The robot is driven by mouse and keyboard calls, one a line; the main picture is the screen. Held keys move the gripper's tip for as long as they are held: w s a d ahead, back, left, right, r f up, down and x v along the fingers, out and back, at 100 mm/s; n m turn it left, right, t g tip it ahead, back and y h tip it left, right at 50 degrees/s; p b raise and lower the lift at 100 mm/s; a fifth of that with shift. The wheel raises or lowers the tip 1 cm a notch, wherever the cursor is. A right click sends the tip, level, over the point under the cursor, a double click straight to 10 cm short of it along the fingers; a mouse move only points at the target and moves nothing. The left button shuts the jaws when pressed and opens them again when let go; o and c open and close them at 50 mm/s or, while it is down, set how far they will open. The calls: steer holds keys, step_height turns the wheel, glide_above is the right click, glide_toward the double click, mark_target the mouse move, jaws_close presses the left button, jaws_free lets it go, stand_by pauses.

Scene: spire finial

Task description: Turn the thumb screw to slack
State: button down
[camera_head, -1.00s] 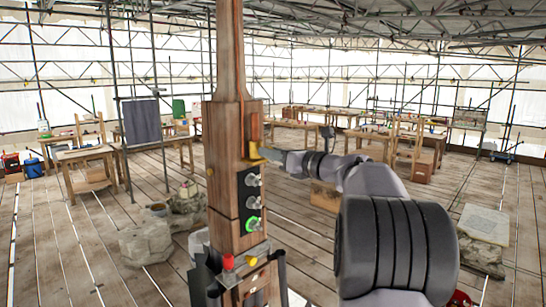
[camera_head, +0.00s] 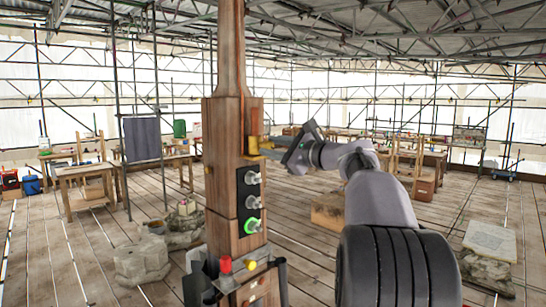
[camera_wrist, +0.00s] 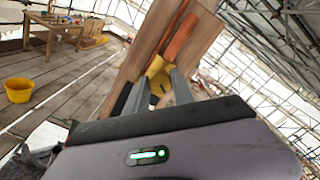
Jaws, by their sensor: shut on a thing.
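The wooden spire post (camera_head: 223,140) stands upright in the middle of the head view. A yellow fitting (camera_head: 253,145), which looks like the thumb screw, sits on its right side above the dark panel. My gripper (camera_head: 270,148) reaches it from the right and is shut on it. In the wrist view the two grey fingers of my gripper (camera_wrist: 157,88) lie on either side of the yellow thumb screw (camera_wrist: 158,66), against the wood. The wrist view is tilted. The fingers hide part of the screw, so its exact angle cannot be told.
The dark panel (camera_head: 249,200) below the screw carries metal toggles and a green-ringed one. A red button (camera_head: 225,264) sits at the post's base. Stone blocks (camera_head: 140,262) lie left on the plank floor. A yellow bucket (camera_wrist: 18,90) shows in the wrist view.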

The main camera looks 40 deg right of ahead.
steer(key=n+b, duration=0.2)
steer(key=n, duration=0.1)
steer(key=shift+f+n, duration=0.2)
steer(key=shift+n, duration=0.1)
steer(key=n+b, duration=0.2)
steer(key=n, duration=0.1)
steer(key=shift+n, duration=0.3)
steer(key=n+b, duration=0.2)
steer(key=n, duration=0.1)
steer(key=shift+n, duration=0.4)
steer(key=n+b, duration=0.1)
steer(key=n, duration=0.2)
steer(key=shift+r+n, duration=0.1)
steer(key=shift+n, duration=0.2)
steer(key=n+b, duration=0.1)
steer(key=n, duration=0.3)
steer(key=shift+n, duration=0.3)
steer(key=n+b, duration=0.1)
steer(key=n, duration=0.3)
steer(key=shift+r+n, duration=0.15)
steer(key=shift+n, duration=0.45)
